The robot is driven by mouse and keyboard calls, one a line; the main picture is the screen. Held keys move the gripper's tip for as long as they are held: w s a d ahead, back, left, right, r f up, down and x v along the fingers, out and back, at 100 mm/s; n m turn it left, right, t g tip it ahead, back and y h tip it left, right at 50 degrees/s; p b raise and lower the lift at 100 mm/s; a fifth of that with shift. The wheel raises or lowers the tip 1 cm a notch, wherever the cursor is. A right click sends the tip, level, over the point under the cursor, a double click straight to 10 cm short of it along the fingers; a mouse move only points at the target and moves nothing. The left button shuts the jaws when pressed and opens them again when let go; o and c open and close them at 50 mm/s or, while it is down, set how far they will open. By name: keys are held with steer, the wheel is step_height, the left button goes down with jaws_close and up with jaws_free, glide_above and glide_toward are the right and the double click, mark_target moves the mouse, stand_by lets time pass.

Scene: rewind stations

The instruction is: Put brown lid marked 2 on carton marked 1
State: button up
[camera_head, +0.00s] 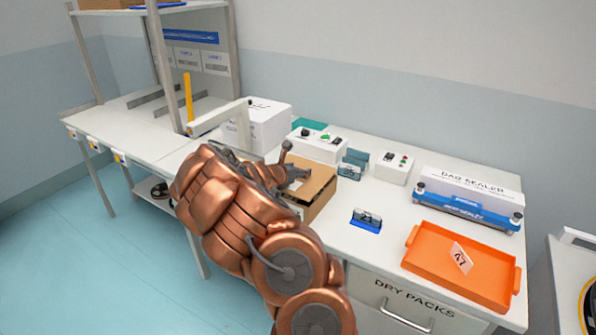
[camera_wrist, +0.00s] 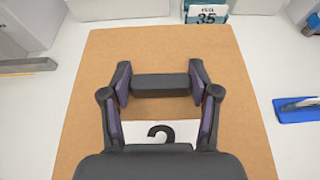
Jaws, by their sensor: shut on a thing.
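The brown lid (camera_head: 320,177) is at the carton's top in the head view, to the right of my copper arm. In the wrist view the lid (camera_wrist: 235,130) is a flat brown panel with a white label reading 2 (camera_wrist: 160,133), partly covered by my gripper. My gripper (camera_wrist: 160,86) is shut on the lid's dark bar handle, a finger at each end. The brown carton (camera_head: 322,204) shows its side below the lid; its mark is not readable. I cannot tell whether the lid rests fully on it or sits slightly above.
A sign marked 35 (camera_wrist: 207,15) stands just beyond the lid. A blue-based holder (camera_head: 367,220) and an orange tray (camera_head: 440,275) lie to the right. A white machine (camera_head: 268,122) and control boxes (camera_head: 318,145) stand behind. Bare bench lies around the blue holder.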

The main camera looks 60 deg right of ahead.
steer(key=shift+f+b, duration=0.95)
steer(key=shift+f, duration=0.2)
stand_by(0.4)
steer(key=o, duration=1.2)
steer(key=v, duration=1.2)
